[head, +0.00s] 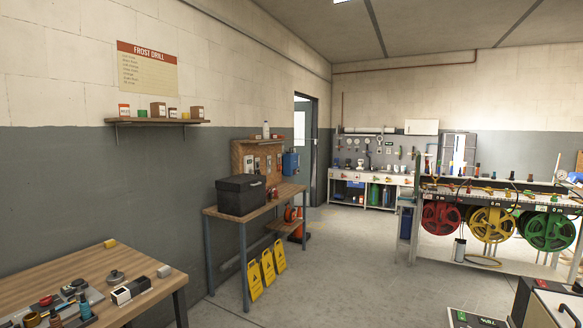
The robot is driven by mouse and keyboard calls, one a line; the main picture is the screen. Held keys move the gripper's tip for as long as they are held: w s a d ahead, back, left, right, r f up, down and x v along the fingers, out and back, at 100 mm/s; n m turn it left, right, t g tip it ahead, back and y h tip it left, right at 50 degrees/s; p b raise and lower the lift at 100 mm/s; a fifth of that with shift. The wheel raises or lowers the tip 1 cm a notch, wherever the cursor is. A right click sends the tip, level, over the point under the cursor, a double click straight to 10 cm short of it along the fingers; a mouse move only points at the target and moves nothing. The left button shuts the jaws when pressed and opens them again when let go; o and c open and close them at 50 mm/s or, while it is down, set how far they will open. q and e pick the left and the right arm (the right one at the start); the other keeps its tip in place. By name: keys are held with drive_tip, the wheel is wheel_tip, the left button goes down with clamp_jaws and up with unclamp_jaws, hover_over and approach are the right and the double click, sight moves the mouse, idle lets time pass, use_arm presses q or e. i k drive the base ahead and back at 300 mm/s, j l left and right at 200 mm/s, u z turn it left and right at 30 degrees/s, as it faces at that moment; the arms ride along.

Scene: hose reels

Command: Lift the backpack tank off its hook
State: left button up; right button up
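No thing in the head view is clear enough to name as the backpack tank with certainty. A blue box-like container (291,162) is on the wall beside the doorway, at the right end of the pegboard. A second dark blue container (405,222) is at the left end of the hose reel rack. Any hook or straps on either are too small to make out. Neither of my grippers shows in this view.
The hose reel rack (490,262) with red, yellow and green reels stands at right. A wooden workbench (290,189) carries a black case (241,194). Yellow floor signs (267,269) lean below it. A table (88,268) with small parts is near left. Grey floor between is open.

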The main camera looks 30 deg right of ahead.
sight(290, 162)
drive_tip(key=i+l+z, duration=0.3)
drive_tip(key=i+l, duration=0.15)
drive_tip(key=i+l+z, duration=0.35)
drive_tip(key=i, duration=0.2)
drive_tip(key=i+l+z, duration=0.25)
drive_tip(key=i, duration=0.6)
drive_tip(key=i+j+z, duration=0.2)
drive_tip(key=i, duration=0.65)
drive_tip(key=i+z, duration=0.25)
drive_tip(key=i, duration=0.65)
drive_tip(key=i+z, duration=0.25)
drive_tip(key=i, duration=0.55)
drive_tip(key=i+j+z, duration=0.25)
drive_tip(key=i, duration=0.55)
drive_tip(key=i+l+z, duration=0.1)
drive_tip(key=i, duration=0.7)
